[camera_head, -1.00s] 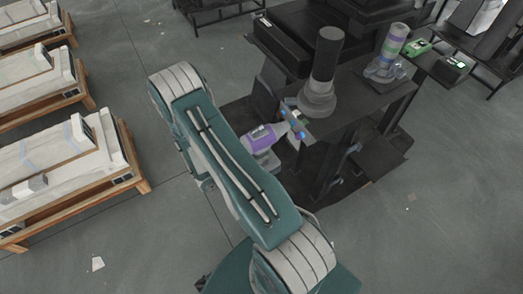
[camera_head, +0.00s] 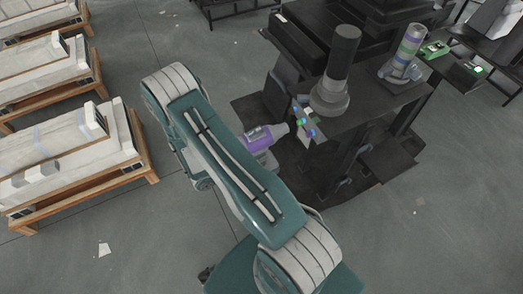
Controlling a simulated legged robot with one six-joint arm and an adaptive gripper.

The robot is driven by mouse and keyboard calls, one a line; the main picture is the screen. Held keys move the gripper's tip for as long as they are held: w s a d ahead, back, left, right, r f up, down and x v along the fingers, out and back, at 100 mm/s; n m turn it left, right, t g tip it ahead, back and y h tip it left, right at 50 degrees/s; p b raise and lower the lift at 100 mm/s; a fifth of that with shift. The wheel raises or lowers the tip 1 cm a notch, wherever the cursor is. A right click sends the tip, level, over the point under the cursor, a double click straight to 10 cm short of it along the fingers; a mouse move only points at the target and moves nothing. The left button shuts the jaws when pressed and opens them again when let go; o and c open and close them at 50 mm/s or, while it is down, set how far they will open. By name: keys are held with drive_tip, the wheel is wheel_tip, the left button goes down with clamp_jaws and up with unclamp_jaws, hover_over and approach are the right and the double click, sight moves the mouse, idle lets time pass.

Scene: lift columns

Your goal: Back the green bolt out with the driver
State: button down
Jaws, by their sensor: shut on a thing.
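The driver (camera_head: 262,137) has a purple body and a grey nose pointing right at the side of the black workstation. My gripper (camera_head: 265,154) is shut on it, mostly hidden behind my green arm. A small panel (camera_head: 304,124) on the workstation's near left edge carries small coloured bolts, blue, purple and green. The green bolt (camera_head: 308,120) is tiny, and how far it sits in the panel cannot be told. The driver's nose is just left of the panel, with a small gap apparent between them.
A dark cylinder on a grey flanged base (camera_head: 331,94) stands on the workstation (camera_head: 375,105) just behind the panel. A banded cylinder (camera_head: 407,46) stands farther right. Wooden pallets with pale blocks (camera_head: 85,180) line the left.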

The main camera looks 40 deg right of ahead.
drive_tip(key=shift+a, duration=0.1)
drive_tip(key=shift+v, duration=2)
drive_tip(key=shift+r, duration=0.1)
